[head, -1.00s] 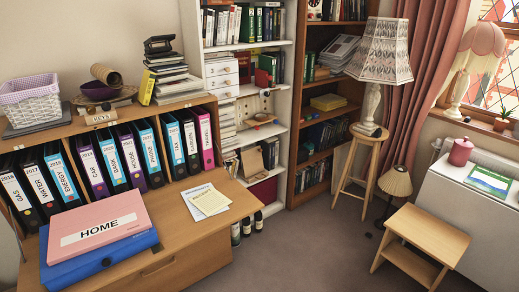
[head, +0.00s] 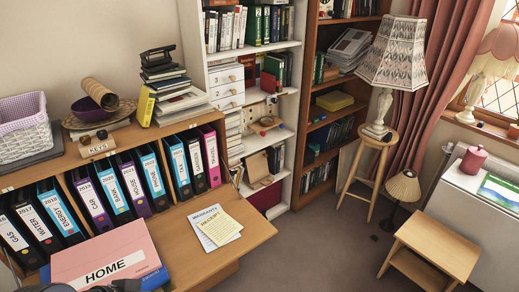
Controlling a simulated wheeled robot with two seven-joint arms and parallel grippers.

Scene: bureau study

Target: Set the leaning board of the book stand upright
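A light brown wooden piece with a tilted board (head: 257,166) is on a lower shelf of the white bookcase, beside some upright books. It looks like the book stand, but it is small and I cannot make out its base or hinge clearly. The board slants rather than standing straight up. Neither gripper can be made out in the head view. Dark rounded shapes at the bottom left edge, in front of the pink HOME folder (head: 105,258), may be part of my arm. Nothing is touching the tilted board.
A wooden desk (head: 250,233) with papers (head: 217,226) juts out in front of the white bookcase (head: 298,75). Ring binders (head: 182,168) line its back. A low wooden stool (head: 437,245) and a tall stool with a lamp (head: 394,52) stand right.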

